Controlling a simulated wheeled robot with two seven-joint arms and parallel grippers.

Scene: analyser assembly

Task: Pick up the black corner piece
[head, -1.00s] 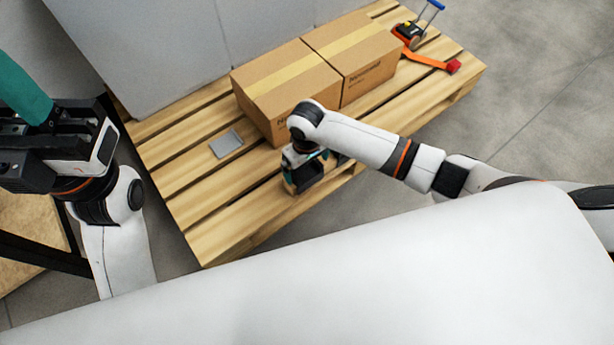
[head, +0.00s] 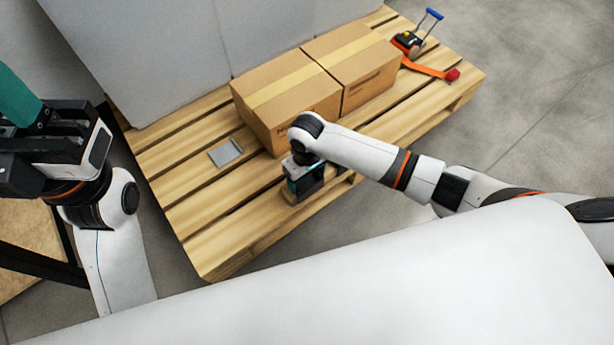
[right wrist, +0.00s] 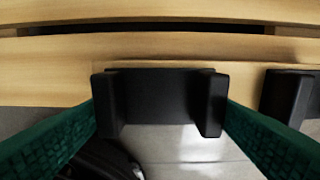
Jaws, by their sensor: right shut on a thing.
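In the right wrist view, a black corner piece (right wrist: 160,97) with two raised side walls sits between the green fingers of my right gripper (right wrist: 162,115). The fingers press on its two sides. It is at the pallet's edge; I cannot tell if it touches the wood. In the head view my right gripper (head: 304,192) points down over the pallet's front edge, and its own body mostly hides the piece. A second black piece (right wrist: 288,97) shows at the right of the wrist view. My left gripper (head: 25,110) is raised at the far left, away from the pallet; its jaw gap is unclear.
The wooden pallet (head: 215,222) holds two cardboard boxes (head: 285,100) just behind my right gripper. A small grey tray-like piece (head: 225,152) lies left of them. An orange strap (head: 428,68) and a blue-handled tool (head: 420,30) are at the far right. The pallet's left front is clear.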

